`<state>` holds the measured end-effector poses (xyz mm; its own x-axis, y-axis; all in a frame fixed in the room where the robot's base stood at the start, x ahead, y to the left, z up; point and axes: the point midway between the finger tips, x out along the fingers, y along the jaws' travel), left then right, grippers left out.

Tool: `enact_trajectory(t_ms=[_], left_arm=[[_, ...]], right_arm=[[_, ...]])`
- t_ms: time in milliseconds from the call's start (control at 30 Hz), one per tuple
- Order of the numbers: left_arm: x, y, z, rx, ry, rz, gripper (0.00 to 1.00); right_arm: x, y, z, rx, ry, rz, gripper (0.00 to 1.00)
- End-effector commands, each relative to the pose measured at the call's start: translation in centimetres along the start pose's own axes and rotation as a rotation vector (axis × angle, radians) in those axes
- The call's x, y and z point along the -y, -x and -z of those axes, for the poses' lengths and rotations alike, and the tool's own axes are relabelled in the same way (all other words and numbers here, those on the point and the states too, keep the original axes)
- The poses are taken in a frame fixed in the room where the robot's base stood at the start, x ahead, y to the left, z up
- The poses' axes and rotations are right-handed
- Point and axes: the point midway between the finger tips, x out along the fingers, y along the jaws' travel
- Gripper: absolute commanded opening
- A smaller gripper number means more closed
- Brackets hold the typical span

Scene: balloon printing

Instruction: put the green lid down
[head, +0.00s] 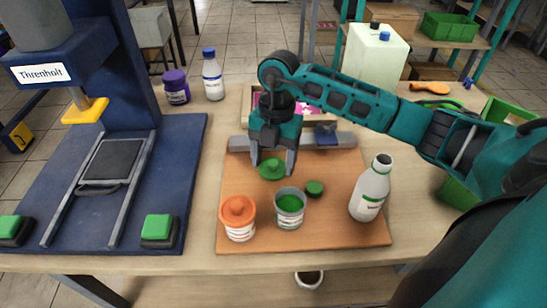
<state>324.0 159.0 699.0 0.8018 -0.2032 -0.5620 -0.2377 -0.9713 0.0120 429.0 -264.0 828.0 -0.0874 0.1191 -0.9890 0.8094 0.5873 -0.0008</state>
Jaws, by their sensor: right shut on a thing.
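The green lid (271,169) is held between the fingers of my right gripper (273,168), above the brown board (333,232). My right gripper points down and is shut on the lid. An open jar of green ink (289,208) stands on the board just in front of the lid and to its right. Whether the lid touches the board is hard to tell. My left gripper is not in view.
A blue press (193,150) fills the left. A grey bar (340,139) lies behind the board. Bare board lies right of the gripper.

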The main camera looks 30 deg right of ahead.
Motion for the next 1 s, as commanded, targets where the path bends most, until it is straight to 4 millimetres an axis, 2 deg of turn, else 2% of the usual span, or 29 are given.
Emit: enact_trajectory(t_ms=[233,267,333,667,767,1000], left_arm=[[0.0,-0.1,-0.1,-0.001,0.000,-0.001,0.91],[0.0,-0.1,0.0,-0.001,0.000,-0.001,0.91],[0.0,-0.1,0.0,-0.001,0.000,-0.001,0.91],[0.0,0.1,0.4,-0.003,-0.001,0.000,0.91],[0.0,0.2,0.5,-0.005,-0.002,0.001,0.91],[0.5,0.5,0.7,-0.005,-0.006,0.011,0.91]], right_arm=[[0.0,-0.4,0.0,0.000,0.000,0.000,0.41],[0.0,-0.3,0.0,0.000,0.000,0.000,0.72],[0.0,-0.2,0.0,0.000,0.000,0.000,0.78],[0.0,0.3,0.1,0.000,0.000,0.000,0.80],[0.0,1.6,0.0,0.001,0.000,-0.002,0.80],[-0.1,6.7,0.0,0.003,0.001,-0.004,0.80]])
